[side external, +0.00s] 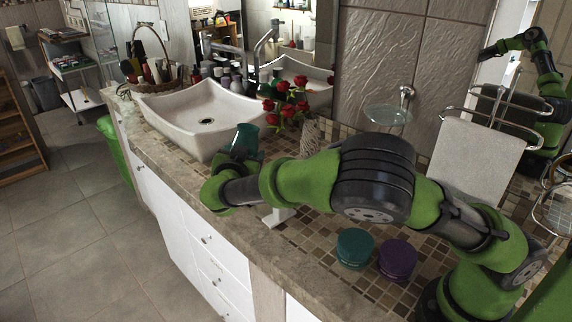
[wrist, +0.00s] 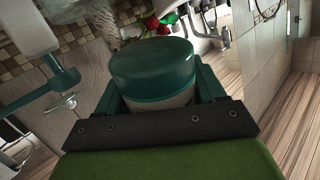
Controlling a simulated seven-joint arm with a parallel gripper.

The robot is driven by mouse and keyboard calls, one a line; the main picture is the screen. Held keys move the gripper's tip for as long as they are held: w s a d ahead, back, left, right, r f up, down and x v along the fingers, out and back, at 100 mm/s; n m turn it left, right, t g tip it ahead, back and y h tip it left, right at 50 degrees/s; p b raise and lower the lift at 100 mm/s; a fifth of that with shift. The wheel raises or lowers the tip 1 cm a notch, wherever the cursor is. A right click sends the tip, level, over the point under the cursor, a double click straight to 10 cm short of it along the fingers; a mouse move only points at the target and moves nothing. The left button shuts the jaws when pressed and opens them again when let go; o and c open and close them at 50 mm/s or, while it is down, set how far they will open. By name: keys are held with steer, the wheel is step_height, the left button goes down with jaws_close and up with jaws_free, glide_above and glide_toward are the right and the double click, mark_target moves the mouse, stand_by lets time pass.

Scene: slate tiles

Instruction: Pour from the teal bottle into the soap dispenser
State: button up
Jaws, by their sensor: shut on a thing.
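The teal bottle (side external: 245,139) is in my gripper (side external: 234,160), above the counter by the front of the sink in the side view, and leans a little. The wrist view shows its broad teal end (wrist: 152,68) with a pale band below, between my gripper's two fingers (wrist: 157,98). My gripper is shut on it. A white object (side external: 279,216) stands on the counter, partly hidden behind my arm. It may be the soap dispenser, but I cannot tell for sure.
A white sink (side external: 180,135) is left of the bottle. Red roses (side external: 285,105) in a pale vase (side external: 310,136) stand behind it. A teal jar (side external: 355,249) and a purple jar (side external: 397,260) stand near the counter's front edge. A towel (side external: 478,160) hangs at right.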

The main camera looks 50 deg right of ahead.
steer(key=shift+w+a+f+m+g+y, duration=0.15)
steer(key=shift+a+f+m+y, duration=0.15)
steer(key=shift+f, duration=0.25)
steer(key=shift+s+a+f+m+g+y, duration=0.1)
steer(key=shift+a+f+m+y, duration=0.15)
steer(key=shift+f+y, duration=0.25)
steer(key=shift+w+a+f+m+g+y, duration=0.1)
steer(key=shift+a+f+m+g+y, duration=0.1)
steer(key=shift+f+m+y, duration=0.25)
stand_by(0.5)
steer(key=shift+a+f+y, duration=0.3)
steer(key=shift+y, duration=0.15)
steer(key=shift+m, duration=0.3)
steer(key=shift+a+m+y, duration=0.35)
steer(key=shift+m+y, duration=0.15)
steer(key=shift+y, duration=0.2)
steer(key=shift+a+r+m+g+y, duration=0.25)
steer(key=shift+m+y, duration=0.15)
steer(key=shift+y, duration=0.3)
steer(key=shift+w+a+r+m+y, duration=0.15)
steer(key=shift+r+m+y, duration=0.3)
steer(key=shift+y, duration=0.55)
steer(key=shift+r+m+y, duration=0.15)
steer(key=shift+m+y, duration=0.1)
steer(key=shift+y, duration=0.15)
steer(key=shift+r+y, duration=0.3)
steer(key=shift+y, duration=0.1)
